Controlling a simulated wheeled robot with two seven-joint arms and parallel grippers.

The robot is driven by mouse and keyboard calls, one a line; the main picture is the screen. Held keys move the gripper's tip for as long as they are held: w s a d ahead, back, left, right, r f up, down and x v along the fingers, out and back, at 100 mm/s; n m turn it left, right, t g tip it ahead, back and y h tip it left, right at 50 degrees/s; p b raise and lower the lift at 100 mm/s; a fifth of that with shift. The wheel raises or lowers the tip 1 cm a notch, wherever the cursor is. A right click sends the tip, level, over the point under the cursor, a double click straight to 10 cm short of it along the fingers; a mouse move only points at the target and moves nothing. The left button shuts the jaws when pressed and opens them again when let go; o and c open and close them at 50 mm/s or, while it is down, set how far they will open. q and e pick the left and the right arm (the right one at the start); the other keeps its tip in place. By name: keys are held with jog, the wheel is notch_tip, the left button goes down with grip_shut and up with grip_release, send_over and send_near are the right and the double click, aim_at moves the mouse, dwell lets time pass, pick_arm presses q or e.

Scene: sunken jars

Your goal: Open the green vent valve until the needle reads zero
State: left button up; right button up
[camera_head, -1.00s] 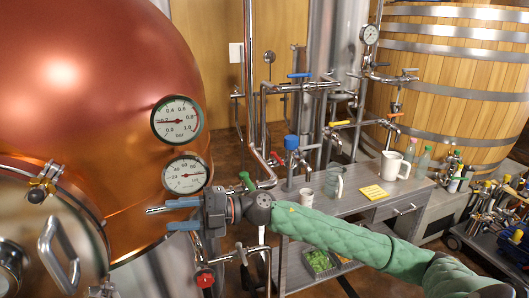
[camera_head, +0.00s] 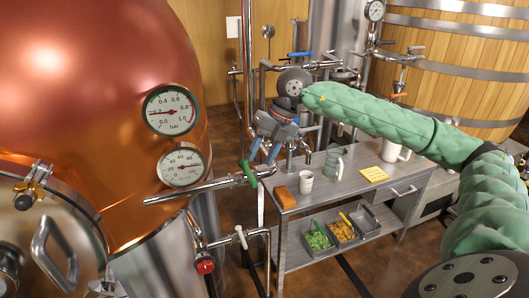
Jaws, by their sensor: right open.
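The green vent valve handle (camera_head: 248,173) sits crosswise at the right end of a steel pipe beside the copper tank (camera_head: 90,90). I cannot tell the depth gap between fingers and handle. The bar gauge (camera_head: 172,110) on the tank has its needle pointing left, low on the scale, around 0.0 to 0.2; the exact reading is too small to tell. My left gripper is not in view.
A second dial (camera_head: 182,167) sits below the bar gauge. A red-knobbed valve (camera_head: 205,266) is on lower piping. Vertical pipes stand close behind the gripper.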

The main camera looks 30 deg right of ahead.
aim_at(252, 174)
jog(key=x, duration=0.4)
jog(key=shift+a+f+b, duration=0.2)
jog(key=shift+f+b, duration=0.15)
pick_arm(q)
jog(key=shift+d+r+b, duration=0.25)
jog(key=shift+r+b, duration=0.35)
jog(key=shift+b, duration=0.05)
pick_arm(e)
jog(key=shift+x, duration=0.9)
jog(key=shift+a, duration=0.1)
